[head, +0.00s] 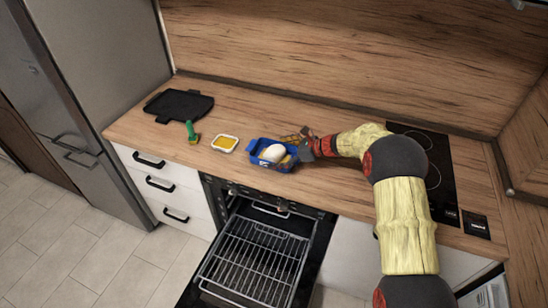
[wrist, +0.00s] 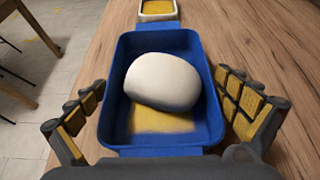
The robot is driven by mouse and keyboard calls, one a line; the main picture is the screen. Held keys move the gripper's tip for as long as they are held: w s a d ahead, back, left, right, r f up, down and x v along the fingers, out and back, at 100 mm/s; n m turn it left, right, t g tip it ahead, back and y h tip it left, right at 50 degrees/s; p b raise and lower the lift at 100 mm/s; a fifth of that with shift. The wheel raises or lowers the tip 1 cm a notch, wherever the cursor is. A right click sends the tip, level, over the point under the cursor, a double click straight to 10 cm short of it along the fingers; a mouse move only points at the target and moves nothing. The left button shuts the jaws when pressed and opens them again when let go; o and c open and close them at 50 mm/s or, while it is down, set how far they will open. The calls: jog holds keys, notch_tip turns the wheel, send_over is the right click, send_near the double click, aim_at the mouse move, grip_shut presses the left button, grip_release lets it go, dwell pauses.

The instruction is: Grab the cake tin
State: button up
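The cake tin, taken to be the blue rectangular tin (head: 258,159), stands on the wooden worktop near its front edge, above the oven. In the wrist view the blue tin (wrist: 207,75) fills the middle, with end tabs at its far and near sides. It holds a smooth white rounded lump (wrist: 162,81) and a flat yellow piece (wrist: 163,118). My gripper (wrist: 162,85) is open, one finger on each side of the tin; I cannot tell whether either finger touches it. In the head view my gripper (head: 302,143) is at the tin's right side.
A small white dish with yellow contents (head: 225,143) is left of the tin. A green-handled tool (head: 191,131) and a black tray (head: 178,105) lie further left. A black hob (head: 437,175) is at the right. The oven door is open below, with a wire rack (head: 255,262).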

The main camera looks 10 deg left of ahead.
jog(key=shift+c, duration=1.2)
jog(key=c, duration=0.7)
jog(key=shift+r, duration=0.2)
jog(key=shift+c, duration=0.3)
